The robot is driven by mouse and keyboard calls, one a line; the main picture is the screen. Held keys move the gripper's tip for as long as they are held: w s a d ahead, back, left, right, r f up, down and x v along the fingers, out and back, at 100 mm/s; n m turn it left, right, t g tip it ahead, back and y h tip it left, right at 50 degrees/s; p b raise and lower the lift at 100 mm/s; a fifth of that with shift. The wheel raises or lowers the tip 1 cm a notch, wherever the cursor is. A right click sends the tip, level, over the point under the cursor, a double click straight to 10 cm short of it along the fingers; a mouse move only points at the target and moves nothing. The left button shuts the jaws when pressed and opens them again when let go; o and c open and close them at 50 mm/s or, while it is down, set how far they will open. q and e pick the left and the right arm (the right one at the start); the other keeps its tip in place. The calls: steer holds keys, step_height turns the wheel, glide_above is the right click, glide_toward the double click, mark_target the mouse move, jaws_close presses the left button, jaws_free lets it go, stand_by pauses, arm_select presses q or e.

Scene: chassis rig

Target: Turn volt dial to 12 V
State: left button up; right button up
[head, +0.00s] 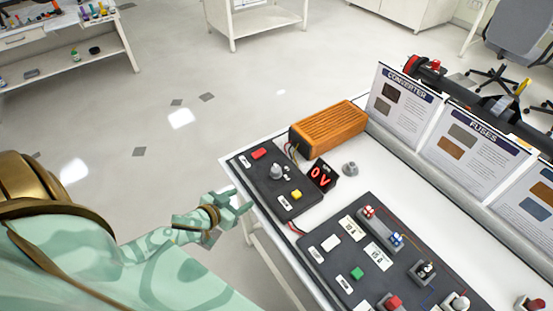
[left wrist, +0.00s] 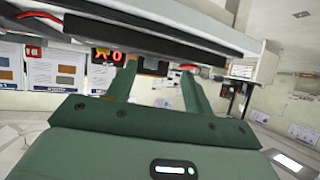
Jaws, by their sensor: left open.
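The volt dial, a grey knob (head: 276,171), stands on a dark control panel (head: 262,182) near the table's left edge in the head view. A small black display (head: 321,178) beside the panel reads 0 V in red; its red digits also show in the left wrist view (left wrist: 108,56). My left gripper (head: 241,199) is open and empty, just off the table's left edge, apart from the dial and to its lower left. Its two green fingers stand apart in the left wrist view (left wrist: 159,72). My right gripper is out of view.
The panel also carries a red button (head: 259,153) and a yellow button (head: 296,194). An orange converter box (head: 328,129) stands behind it. A larger dark fuse panel (head: 335,243) lies to the lower right. A loose grey knob (head: 350,168) sits on the white table.

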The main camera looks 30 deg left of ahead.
arm_select(q)
glide_toward(274, 171)
steer(key=shift+t+h, duration=0.3)
steer(key=shift+t, duration=0.1)
steer(key=b+x, duration=0.1)
steer(key=x, duration=0.2)
steer(key=b+x, duration=0.2)
steer(key=x, duration=0.2)
steer(key=b+x, duration=0.2)
steer(key=x, duration=0.1)
steer(key=shift+w+a+f, duration=0.15)
steer(key=shift+w+f, duration=0.05)
steer(key=shift+f, duration=0.35)
steer(key=shift+w, duration=0.15)
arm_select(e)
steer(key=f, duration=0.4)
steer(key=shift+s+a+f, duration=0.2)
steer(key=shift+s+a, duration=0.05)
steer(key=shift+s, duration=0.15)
arm_select(q)
steer(key=c, duration=1)
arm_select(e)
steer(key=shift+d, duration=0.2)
